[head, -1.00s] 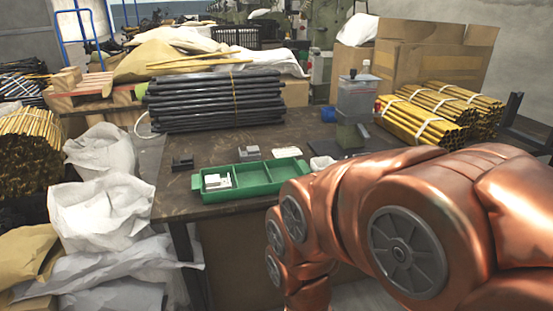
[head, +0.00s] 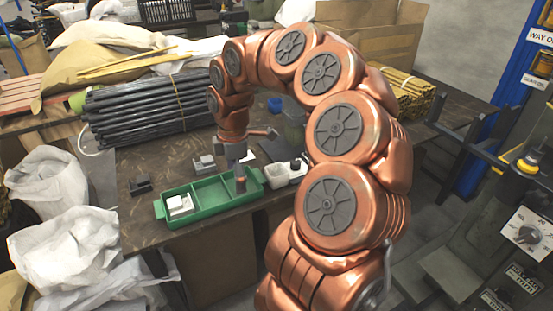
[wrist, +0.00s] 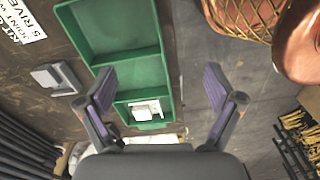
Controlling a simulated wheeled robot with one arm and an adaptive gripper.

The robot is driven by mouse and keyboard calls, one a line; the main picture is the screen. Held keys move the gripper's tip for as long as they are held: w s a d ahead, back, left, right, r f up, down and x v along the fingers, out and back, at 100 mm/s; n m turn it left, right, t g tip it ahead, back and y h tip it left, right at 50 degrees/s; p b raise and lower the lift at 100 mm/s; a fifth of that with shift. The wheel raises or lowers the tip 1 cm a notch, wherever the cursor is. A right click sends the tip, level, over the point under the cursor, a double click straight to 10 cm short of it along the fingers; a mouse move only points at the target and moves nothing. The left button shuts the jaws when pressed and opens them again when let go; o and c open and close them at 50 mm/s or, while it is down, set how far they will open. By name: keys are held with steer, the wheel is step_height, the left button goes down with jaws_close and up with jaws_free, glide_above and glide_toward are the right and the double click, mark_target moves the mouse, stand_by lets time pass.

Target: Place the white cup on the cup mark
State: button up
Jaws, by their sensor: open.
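A small whitish open container (head: 275,177), which may be the white cup, stands on the table just right of the green tray (head: 150,215) in the head view. A second small white item with a dark top (head: 296,171) is beside it; its shape is unclear. I cannot make out a cup mark in either view.
White blocks (head: 179,205) lie in the tray's left compartment; they also show in the wrist view (wrist: 143,110). Dark rods (head: 150,108) fill the table's back left. A printed card (wrist: 20,22) lies near the tray.

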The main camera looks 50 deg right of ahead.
steer(key=shift+n, duration=0.5)
steer(key=d, duration=0.2)
steer(key=d+r+p, duration=0.1)
steer(key=d, duration=0.2)
steer(key=w+d+p, duration=0.1)
steer(key=d, duration=0.2)
steer(key=shift+d+r, duration=0.1)
steer(key=shift+r, duration=0.25)
steer(key=p, duration=0.2)
glide_above(273, 172)
steer(key=s+a, duration=0.2)
steer(key=shift+w+d+f+n, duration=0.1)
steer(key=shift+d+f+n, duration=0.05)
steer(key=shift+f, duration=0.5)
steer(key=shift+w+d+f+n, duration=0.1)
steer(key=shift+f+n, duration=0.05)
steer(key=shift+f, duration=0.45)
steer(key=shift+s+a+f, duration=0.1)
steer(key=shift+a+f, duration=0.05)
steer(key=shift+f, duration=0.9)
steer(key=shift+s+a+f, duration=0.1)
steer(key=shift+f, duration=0.9)
steer(key=shift+s+a+f, duration=0.1)
steer(key=shift+a+f, duration=0.05)
steer(key=shift+f, duration=0.9)
steer(key=shift+c, duration=0.4)
steer(key=c, duration=1.2)
steer(key=shift+o, duration=0.2)
steer(key=shift+r, duration=0.15)
